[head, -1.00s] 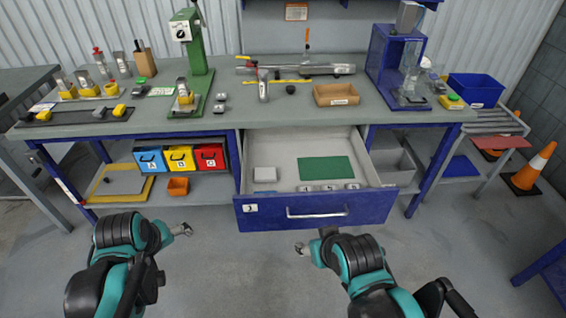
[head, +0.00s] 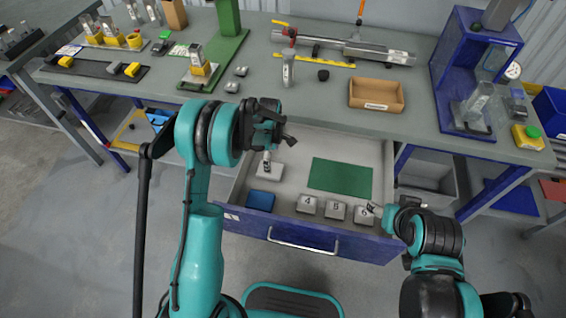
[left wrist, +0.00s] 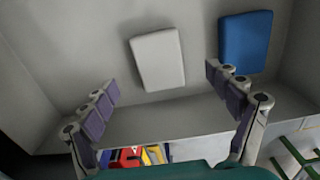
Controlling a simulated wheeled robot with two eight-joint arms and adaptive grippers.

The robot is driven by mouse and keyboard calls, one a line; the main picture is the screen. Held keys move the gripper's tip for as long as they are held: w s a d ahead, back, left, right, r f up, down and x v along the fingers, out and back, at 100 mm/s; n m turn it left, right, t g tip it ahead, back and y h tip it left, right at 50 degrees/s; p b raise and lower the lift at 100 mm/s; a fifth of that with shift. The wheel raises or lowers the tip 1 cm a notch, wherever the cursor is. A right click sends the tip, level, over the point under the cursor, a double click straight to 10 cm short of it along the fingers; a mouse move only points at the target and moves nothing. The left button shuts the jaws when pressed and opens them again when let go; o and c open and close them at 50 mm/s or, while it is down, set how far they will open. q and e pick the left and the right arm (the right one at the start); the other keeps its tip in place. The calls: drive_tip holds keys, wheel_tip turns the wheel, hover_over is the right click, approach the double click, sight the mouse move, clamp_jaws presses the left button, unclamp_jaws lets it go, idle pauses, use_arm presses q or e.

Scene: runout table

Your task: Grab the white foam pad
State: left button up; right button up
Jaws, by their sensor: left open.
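The white foam pad (head: 270,173) lies flat in the open drawer (head: 231,190), near its left back; it also shows in the left wrist view (left wrist: 158,60). My left gripper (head: 279,153) is above that end of the drawer, its fingers spread. In the left wrist view the pad lies beyond and between the open fingertips (left wrist: 161,84), untouched. One finger covers part of the pad in the head view. My right gripper (head: 372,209) is at the drawer's right front, by the block marked 6; its jaws are too small to read.
A blue pad (head: 261,200) lies in front of the white one, close to a left-gripper finger in the wrist view (left wrist: 245,42). A green mat (head: 340,177) and numbered blocks (head: 335,210) fill the drawer's right. The worktop (head: 310,100) overhangs behind.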

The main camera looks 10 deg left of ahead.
sight(277, 169)
use_arm(q)
wheel_tip(277, 169, down, 2)
drive_tip(key=shift+s+a+f+b, duration=0.1)
drive_tip(key=shift+b, duration=0.3)
drive_tip(key=f+b, duration=0.2)
drive_tip(key=f, duration=0.1)
drive_tip(key=f+b, duration=0.1)
drive_tip(key=f, duration=0.1)
drive_tip(key=shift+w+a+f, duration=0.2)
drive_tip(key=shift+w+a, duration=0.1)
drive_tip(key=shift+r, duration=0.1)
drive_tip(key=shift+c, duration=0.3)
drive_tip(key=c, duration=0.7)
